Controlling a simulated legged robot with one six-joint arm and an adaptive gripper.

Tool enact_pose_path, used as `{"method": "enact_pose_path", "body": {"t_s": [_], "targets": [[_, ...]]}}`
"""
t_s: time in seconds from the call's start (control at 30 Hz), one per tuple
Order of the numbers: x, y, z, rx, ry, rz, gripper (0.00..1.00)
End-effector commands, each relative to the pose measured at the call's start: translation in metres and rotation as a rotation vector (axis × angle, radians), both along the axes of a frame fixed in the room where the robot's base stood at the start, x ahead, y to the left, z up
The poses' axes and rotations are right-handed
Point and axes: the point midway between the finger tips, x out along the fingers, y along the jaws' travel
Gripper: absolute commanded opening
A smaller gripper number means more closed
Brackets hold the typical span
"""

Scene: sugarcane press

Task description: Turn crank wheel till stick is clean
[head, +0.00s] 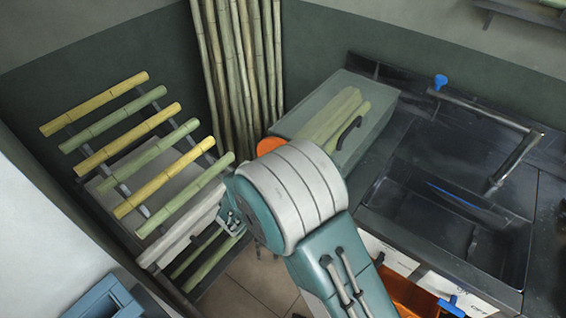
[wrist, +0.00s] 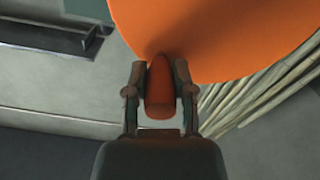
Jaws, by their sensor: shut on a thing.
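The orange crank wheel (wrist: 225,35) fills the top of the wrist view, with its orange handle (wrist: 160,105) pointing down. My gripper (wrist: 160,76) is shut on that handle, one finger on each side. In the head view only a small piece of orange (head: 269,145), probably the wheel, shows above my arm. My arm hides the rest of it, and my gripper cannot be made out there. I cannot tell which stick is in the press or how clean it is.
A rack at left carries several yellow and green cane sticks (head: 128,153). Tall canes (head: 240,75) stand in the corner. A grey-green box (head: 380,105) with cut canes sits on the dark counter, beside a sink (head: 440,225). A blue object (head: 103,298) is at lower left.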

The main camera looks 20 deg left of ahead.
Motion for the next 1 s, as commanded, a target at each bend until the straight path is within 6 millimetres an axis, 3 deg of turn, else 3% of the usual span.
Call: {"method": "enact_pose_path", "body": {"t_s": [0.93,0.97,1.0], "targets": [[-0.0014,-0.0079,-0.0090,-0.001,-0.001,-0.003,0.00],[-0.0014,-0.0079,-0.0090,-0.001,-0.001,-0.003,0.46],[-0.0015,-0.0079,-0.0089,0.000,-0.001,-0.003,0.64]]}}
